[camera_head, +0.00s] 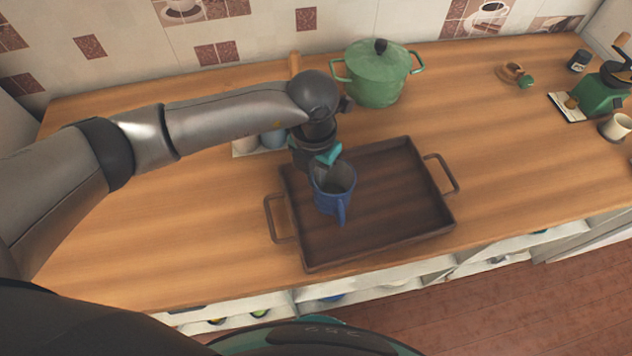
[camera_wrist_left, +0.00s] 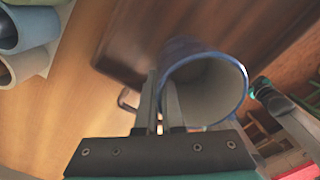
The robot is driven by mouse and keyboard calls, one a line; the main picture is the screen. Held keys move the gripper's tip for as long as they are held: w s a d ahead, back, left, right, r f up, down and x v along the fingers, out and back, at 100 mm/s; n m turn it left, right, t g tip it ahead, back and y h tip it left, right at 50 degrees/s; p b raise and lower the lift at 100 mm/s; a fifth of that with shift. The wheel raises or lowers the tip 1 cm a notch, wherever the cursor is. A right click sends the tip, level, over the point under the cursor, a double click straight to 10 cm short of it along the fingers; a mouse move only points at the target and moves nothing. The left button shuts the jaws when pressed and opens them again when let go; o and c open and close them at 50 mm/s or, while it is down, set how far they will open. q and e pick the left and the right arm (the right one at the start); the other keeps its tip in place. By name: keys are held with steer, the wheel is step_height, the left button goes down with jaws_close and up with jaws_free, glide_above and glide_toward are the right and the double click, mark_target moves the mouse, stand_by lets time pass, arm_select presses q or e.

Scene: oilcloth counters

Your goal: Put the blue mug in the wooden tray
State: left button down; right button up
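The blue mug (camera_head: 334,190) is upright in the head view, over the left part of the dark wooden tray (camera_head: 395,200). I cannot tell whether its base touches the tray floor. My left gripper (camera_head: 326,165) is above the mug at its far rim. In the left wrist view, the gripper's fingers (camera_wrist_left: 162,105) are close together on the wall of the mug (camera_wrist_left: 205,90), one inside and one outside. The tray also shows behind the mug in that view (camera_wrist_left: 140,45). My right gripper is not in view.
A green lidded pot (camera_head: 378,75) stands behind the tray. Pale and blue-grey cups (camera_head: 272,139) stand left of the tray, partly hidden by my arm. The tray has raised handles (camera_head: 442,172). The counter (camera_head: 500,130) right of the tray is clear; several small items stand at its far right.

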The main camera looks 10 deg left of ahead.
arm_select(q)
steer(key=shift+f, duration=1.3)
steer(key=shift+f, duration=0.2)
steer(key=c, duration=1)
jaws_free()
steer(key=shift+c, duration=0.2)
steer(key=shift+r, duration=0.15)
step_height(320, 180, up, 12)
steer(key=shift+a+r, duration=0.1)
steer(key=shift+a, duration=0.05)
